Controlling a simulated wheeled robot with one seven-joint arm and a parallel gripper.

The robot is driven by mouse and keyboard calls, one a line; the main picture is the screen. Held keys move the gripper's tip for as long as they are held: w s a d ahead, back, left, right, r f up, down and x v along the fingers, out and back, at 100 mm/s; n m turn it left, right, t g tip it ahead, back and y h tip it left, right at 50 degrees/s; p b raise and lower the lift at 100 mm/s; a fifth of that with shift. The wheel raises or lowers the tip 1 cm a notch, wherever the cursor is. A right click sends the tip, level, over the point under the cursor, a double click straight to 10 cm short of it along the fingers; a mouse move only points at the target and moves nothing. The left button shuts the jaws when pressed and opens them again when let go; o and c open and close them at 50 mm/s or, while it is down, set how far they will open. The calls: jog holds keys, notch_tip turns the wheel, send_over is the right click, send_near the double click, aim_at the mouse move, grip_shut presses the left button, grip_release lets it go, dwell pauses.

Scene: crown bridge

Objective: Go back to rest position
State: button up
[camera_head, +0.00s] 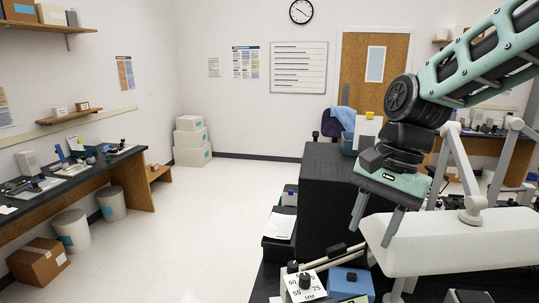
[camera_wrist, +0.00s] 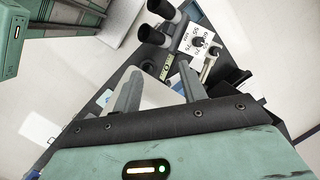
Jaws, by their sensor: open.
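My gripper (camera_head: 371,236) hangs at the right of the head view, fingers pointing down, with my green and black arm reaching in from the upper right. Its two grey fingers are spread apart with nothing between them. It is above the cluttered dark bench, in front of the black block and beside the white curved fixture. In the wrist view my gripper (camera_wrist: 158,82) is also open and empty, with the bench clutter beyond the fingertips.
A white card with numbers (camera_head: 303,286), a blue box (camera_head: 350,283) and a white curved fixture (camera_head: 455,240) crowd the bench. A black block (camera_head: 325,195) stands behind. Open floor lies left, with a cardboard box (camera_head: 38,262) and bins (camera_head: 72,230) along the left bench.

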jog(key=s+a+f+n+h, duration=0.1)
jog(key=s+a+f+n, duration=0.15)
jog(key=s+n, duration=0.55)
jog(key=s+a+f+n+h, duration=0.1)
jog(key=s+f+n, duration=0.3)
jog(key=s+n, duration=0.45)
notch_tip(320, 180, down, 15)
jog(key=s+t+b, duration=0.1)
jog(key=b, duration=1.3)
jog(key=shift+s+r, duration=0.2)
jog(key=shift+s, duration=0.2)
jog(key=shift+d+m, duration=0.1)
jog(key=shift+m, duration=0.15)
dwell(2.6)
